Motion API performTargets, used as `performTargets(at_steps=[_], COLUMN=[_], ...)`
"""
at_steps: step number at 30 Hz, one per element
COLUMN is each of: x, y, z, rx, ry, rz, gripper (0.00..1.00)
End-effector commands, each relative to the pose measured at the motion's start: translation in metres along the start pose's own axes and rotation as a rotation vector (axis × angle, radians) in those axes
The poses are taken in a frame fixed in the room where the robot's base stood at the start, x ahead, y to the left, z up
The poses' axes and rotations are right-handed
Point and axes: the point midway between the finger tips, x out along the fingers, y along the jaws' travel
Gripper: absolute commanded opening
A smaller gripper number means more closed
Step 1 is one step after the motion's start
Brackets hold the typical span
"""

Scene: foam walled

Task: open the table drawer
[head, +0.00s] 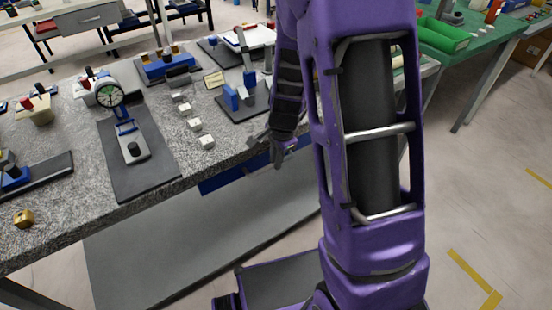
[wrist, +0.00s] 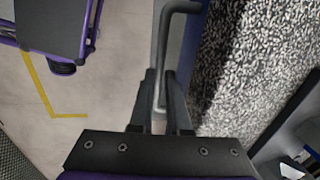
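The table drawer has a blue front (head: 232,180) under the edge of the speckled grey table. In the wrist view a narrow strip of blue (wrist: 204,62) shows beside the tabletop. The drawer's grey bar handle (wrist: 163,40) stands out from it and runs down between my fingers. My gripper (head: 277,160) is at the table's front edge, by the right part of the drawer front. In the wrist view my gripper (wrist: 161,90) has its two dark fingers close on either side of the bar, seemingly touching it. The drawer looks shut; my arm hides its right end.
The granite tabletop (head: 60,205) carries a dial gauge stand (head: 122,125), several small pale blocks, blue fixtures and a brass piece (head: 23,218). A green table (head: 485,45) with green bins stands at the back right. The floor at right is clear.

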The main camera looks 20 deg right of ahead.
Motion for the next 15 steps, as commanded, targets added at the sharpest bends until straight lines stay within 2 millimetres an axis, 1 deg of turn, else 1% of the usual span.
performTargets(at_steps=[1,2,15], x=[-0.0001,-0.0001,-0.0002], y=[0.0001,0.0001,0.0001], z=[0.0,0.0,0.0001], rx=[0.0,0.0,0.0], ry=[0.0,0.0,0.0], rz=[0.0,0.0,0.0], gripper=[0.04,0.0,0.0])
